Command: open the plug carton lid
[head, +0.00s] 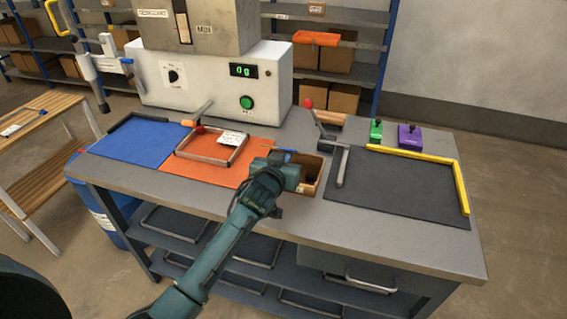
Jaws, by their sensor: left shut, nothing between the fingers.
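A small brown carton (318,172) stands on the bench between the orange mat and the black mat. Its inside shows at the right, with something dark in it. My left gripper (291,175) is at the carton's left side and covers much of it. It is shut with nothing in it. I cannot tell whether it touches the carton. The lid cannot be made out clearly; a thin blue strip shows just behind the gripper. My right gripper is not in view.
An orange mat (185,167) with a metal frame (183,151) lies left of the carton, a blue mat (125,142) further left. A black mat (385,190) with a yellow rail (461,187) lies right. A white machine (215,95) stands behind. A lever (320,122) stands behind the carton.

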